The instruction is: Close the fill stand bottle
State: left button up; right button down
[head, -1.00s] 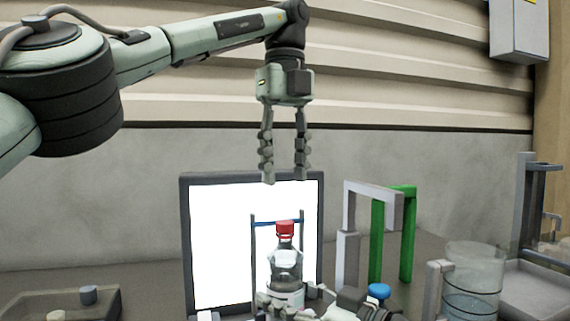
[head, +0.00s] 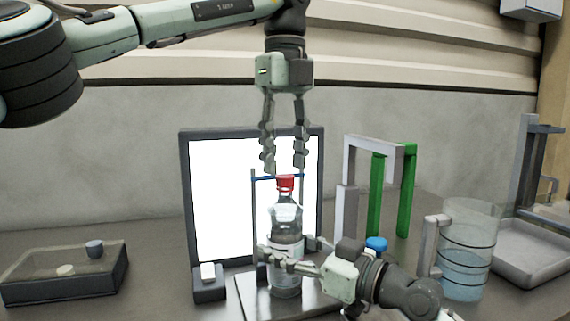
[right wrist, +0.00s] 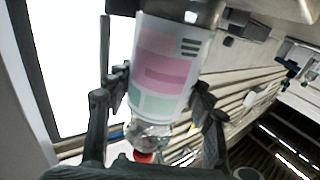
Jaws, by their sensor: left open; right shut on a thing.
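A clear bottle (head: 286,218) with a pale label stands upright on the fill stand (head: 245,296) in front of a bright white panel. A red cap (head: 286,184) sits at its mouth; I cannot tell how tight it is. My left gripper (head: 284,166) points down, open, its fingertips just above or level with the cap's top. My right gripper (head: 291,254) is shut around the bottle's lower body from the right. In the right wrist view the bottle's pink and green label (right wrist: 168,65) lies between the fingers, with the red cap (right wrist: 143,157) at the bottom.
The lit panel (head: 215,190) stands behind the bottle. Grey and green frames (head: 406,190) and a blue-topped item (head: 376,243) are to the right, then a clear beaker of liquid (head: 465,275) and a grey tray (head: 530,255). A low box (head: 70,285) lies left.

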pick_arm(q)
jog(key=shift+f, duration=1.1)
